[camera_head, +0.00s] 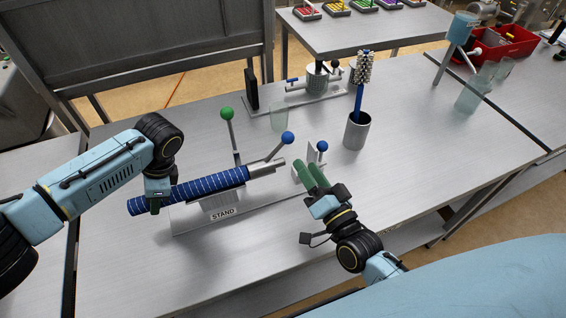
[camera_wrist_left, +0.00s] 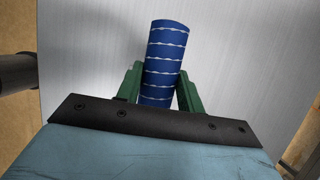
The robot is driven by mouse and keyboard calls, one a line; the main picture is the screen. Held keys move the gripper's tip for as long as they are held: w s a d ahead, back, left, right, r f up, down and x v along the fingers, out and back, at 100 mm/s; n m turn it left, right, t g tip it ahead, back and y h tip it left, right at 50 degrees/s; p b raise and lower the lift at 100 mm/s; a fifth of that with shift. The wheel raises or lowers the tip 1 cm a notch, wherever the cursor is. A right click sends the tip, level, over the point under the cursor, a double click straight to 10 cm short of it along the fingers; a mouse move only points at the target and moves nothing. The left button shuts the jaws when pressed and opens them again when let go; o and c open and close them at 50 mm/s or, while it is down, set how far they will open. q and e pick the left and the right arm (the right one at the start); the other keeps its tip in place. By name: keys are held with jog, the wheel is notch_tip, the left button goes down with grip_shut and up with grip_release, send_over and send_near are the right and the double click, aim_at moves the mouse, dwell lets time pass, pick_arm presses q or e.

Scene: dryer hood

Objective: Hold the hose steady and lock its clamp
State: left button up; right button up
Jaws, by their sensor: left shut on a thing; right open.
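A blue ribbed hose (camera_head: 205,186) lies along a metal stand (camera_head: 218,211) labelled STAND. My left gripper (camera_head: 155,203) is shut on the hose near its left end. In the left wrist view the blue hose (camera_wrist_left: 163,70) sits between the green fingers of the left gripper (camera_wrist_left: 160,92). A lever with a green ball (camera_head: 227,114) stands upright behind the hose, and a lever with a blue ball (camera_head: 288,138) leans up near its right end. Which of them works the clamp I cannot tell. My right gripper (camera_head: 312,174) is open, with green fingers, right of the hose end.
A small upright block with a blue knob (camera_head: 322,147) stands just behind my right gripper. A metal cup with a brush (camera_head: 357,132) and a clear glass (camera_head: 279,118) stand further back. A metal fixture (camera_head: 317,80) sits behind them. The table's right front is clear.

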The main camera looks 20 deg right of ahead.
pick_arm(q)
jog(key=o, duration=1.4)
jog(key=shift+c, duration=0.2)
